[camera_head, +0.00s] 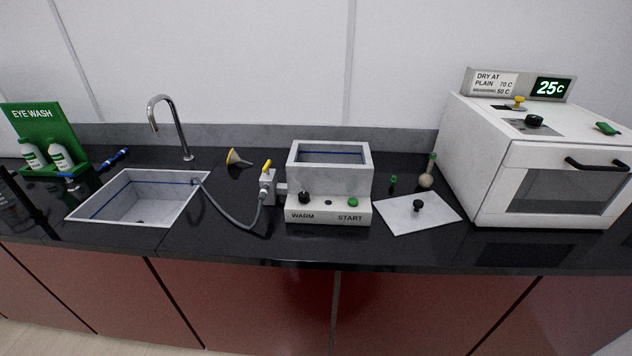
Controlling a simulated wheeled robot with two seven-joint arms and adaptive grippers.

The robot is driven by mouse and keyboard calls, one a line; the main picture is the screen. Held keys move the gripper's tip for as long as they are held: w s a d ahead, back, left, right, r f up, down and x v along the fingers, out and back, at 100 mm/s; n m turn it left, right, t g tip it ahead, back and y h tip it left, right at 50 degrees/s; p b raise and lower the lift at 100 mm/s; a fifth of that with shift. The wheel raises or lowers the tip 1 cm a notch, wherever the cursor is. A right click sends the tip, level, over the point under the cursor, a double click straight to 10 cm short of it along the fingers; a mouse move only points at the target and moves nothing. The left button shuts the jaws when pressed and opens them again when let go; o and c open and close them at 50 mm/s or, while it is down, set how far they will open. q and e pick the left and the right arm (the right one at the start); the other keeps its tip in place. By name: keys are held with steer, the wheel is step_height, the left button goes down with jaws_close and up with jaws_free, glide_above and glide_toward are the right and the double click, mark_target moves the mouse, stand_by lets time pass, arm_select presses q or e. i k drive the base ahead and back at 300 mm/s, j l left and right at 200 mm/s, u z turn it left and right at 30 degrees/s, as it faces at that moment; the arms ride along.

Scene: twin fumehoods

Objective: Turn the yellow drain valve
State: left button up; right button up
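The yellow drain valve (266,167) is a small yellow lever on top of a light grey valve block (267,186). The block stands at the left side of a grey water bath (330,180) and a short pipe joins them. The lever is tilted, with its upper end leaning right. A grey hose (238,222) runs from the block in a loop to the right rim of the sink (138,197). Nothing touches the lever.
A steel tap (170,125) rises behind the sink. A yellow-rimmed funnel (236,158) lies behind the hose. A white lid (418,211) with a black knob lies right of the bath, before a white oven (540,160). An unclear dark shape (14,200) is at the left edge.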

mark_target(266, 168)
steer(key=k+j+z, duration=0.35)
steer(key=k+j, duration=0.2)
steer(key=k, duration=0.2)
steer(key=k+j+z, duration=0.2)
steer(key=k, duration=0.15)
